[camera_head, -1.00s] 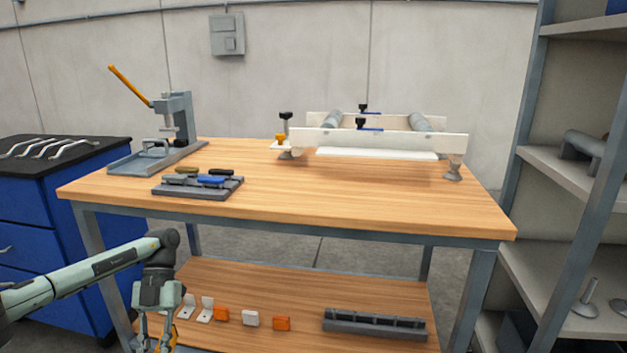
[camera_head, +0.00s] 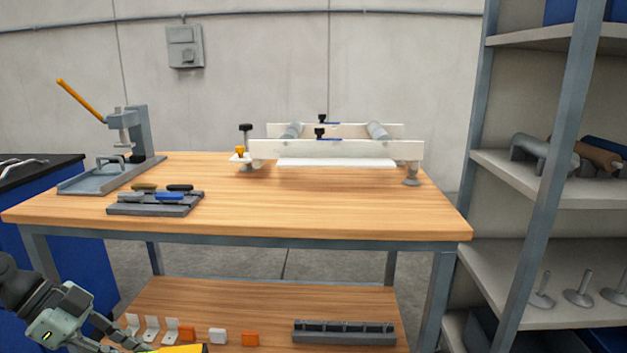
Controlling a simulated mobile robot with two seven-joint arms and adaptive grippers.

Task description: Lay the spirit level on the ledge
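A yellow bar with a dark end, which looks like the spirit level (camera_head: 180,349), shows at the bottom edge left of centre; most of it is cut off. My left gripper (camera_head: 112,346) comes in at the bottom left and appears shut on this bar, with its fingertips mostly out of the picture. It is in front of the bench, low by the lower shelf in the picture. A white ledge (camera_head: 337,163) runs along the near side of the white roller frame (camera_head: 350,149) on the bench; it looks bare. My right gripper is not in view.
The wooden bench (camera_head: 270,205) carries a lever press (camera_head: 135,140) and a grey tray (camera_head: 150,208) of tools at its left. Its front middle and right are clear. The lower shelf (camera_head: 250,300) holds small brackets and blocks. A shelving rack (camera_head: 470,110) stands at the right.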

